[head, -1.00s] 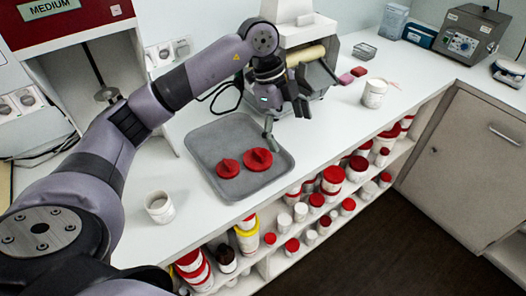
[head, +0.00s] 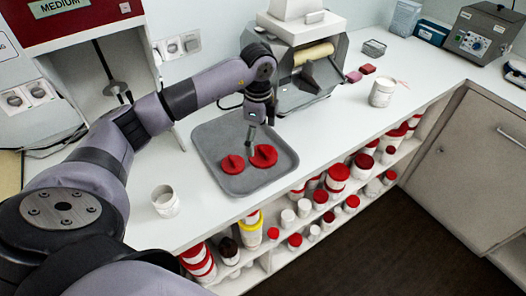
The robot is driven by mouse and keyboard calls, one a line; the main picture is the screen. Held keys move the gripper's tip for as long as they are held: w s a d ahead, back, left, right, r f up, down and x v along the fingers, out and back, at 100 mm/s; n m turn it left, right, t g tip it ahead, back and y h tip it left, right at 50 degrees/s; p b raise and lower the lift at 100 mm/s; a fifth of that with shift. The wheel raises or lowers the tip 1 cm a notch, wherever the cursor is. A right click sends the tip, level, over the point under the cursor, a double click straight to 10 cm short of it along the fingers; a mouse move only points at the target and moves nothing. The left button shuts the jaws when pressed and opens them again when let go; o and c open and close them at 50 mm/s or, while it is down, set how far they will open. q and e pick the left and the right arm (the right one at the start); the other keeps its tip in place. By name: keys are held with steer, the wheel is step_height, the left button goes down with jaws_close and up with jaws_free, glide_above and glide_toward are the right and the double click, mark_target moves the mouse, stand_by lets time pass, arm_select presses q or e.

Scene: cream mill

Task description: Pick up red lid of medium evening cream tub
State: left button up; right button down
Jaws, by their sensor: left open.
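Two red lids lie on the grey tray (head: 238,186): a left one (head: 232,165) and a right, slightly larger one (head: 264,157). I cannot tell from the picture which belongs to the medium evening cream tub. My left gripper (head: 252,150) points down over the tray, at the left edge of the right lid. It is open and holds nothing visible; one finger hides most of the other. Whether it touches the lid is unclear. An open white tub (head: 165,202) stands on the counter left of the tray. Another white tub (head: 382,92) stands to the right. My right gripper is not in view.
A roller machine (head: 310,75) stands close behind the tray. A red-topped machine marked MEDIUM (head: 80,20) is at the back left. Shelves under the counter (head: 330,110) hold several red-lidded tubs. The counter between the tray and the right tub is clear.

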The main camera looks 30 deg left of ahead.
mark_target(261, 149)
arm_select(q)
steer(key=shift+w+d+f+p, duration=0.1)
steer(key=shift+f+p, duration=0.5)
steer(key=shift+f, duration=0.9)
steer(key=shift+w+d+f+p, duration=0.1)
steer(key=shift+f+p, duration=0.45)
steer(key=shift+f, duration=0.9)
steer(key=shift+c, duration=0.4)
steer(key=c, duration=0.8)
